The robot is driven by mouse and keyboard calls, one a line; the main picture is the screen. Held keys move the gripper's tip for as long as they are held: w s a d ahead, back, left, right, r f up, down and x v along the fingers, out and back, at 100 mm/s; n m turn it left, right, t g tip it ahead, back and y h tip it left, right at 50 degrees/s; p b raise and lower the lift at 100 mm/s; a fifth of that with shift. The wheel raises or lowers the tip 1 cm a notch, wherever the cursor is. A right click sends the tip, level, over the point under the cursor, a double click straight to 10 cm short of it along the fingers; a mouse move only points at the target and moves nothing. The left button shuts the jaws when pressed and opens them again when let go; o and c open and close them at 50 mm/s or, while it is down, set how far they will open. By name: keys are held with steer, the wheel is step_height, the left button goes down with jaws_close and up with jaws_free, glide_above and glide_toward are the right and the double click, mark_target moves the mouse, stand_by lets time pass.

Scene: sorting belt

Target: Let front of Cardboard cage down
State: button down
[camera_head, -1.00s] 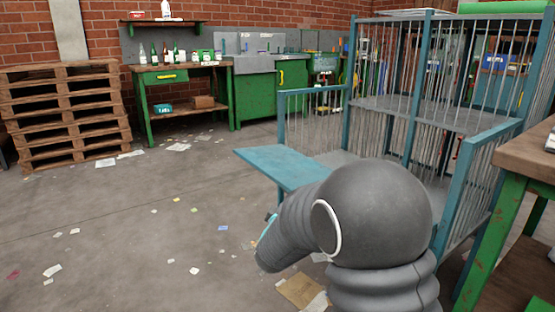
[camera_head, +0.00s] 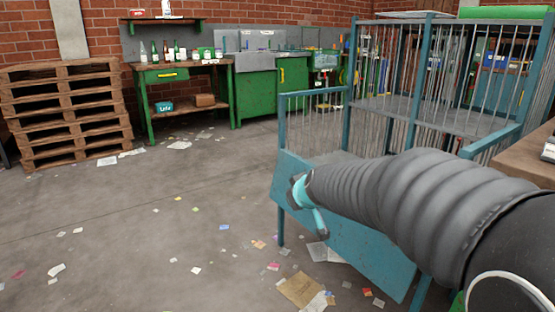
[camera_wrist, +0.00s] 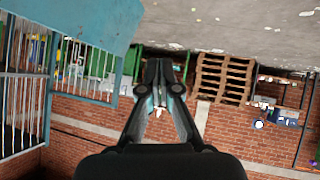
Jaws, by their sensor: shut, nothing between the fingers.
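The cage (camera_head: 349,128) is a teal frame with grey bars, standing at the right in the head view. Its teal front panel (camera_head: 345,240) hangs down below the front opening, partly hidden behind my arm. In the wrist view, which is upside down, a teal panel (camera_wrist: 75,30) fills the upper left, with the bars below it. My gripper (camera_head: 308,203) is shut and empty. In the head view it overlaps the panel's upper left part; I cannot tell whether it touches. It also shows in the middle of the wrist view (camera_wrist: 160,72).
Stacked wooden pallets (camera_head: 68,115) stand at the far left. A green workbench (camera_head: 185,72) with bottles and a green cabinet (camera_head: 258,97) line the brick wall. A wooden table (camera_head: 530,158) is close at the right. The floor at left is open, with scattered paper scraps.

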steer(key=w+d+r+g+y+p, duration=0.35)
steer(key=w+r+p, duration=0.55)
steer(key=w+r, duration=0.4)
steer(key=s+f+x, duration=0.1)
steer(key=s+x, duration=0.1)
steer(key=x, duration=1)
steer(key=shift+a+f+m+y, duration=0.3)
steer(key=shift+a+f+y, duration=0.05)
steer(key=shift+a+y, duration=0.15)
steer(key=shift+f, duration=0.1)
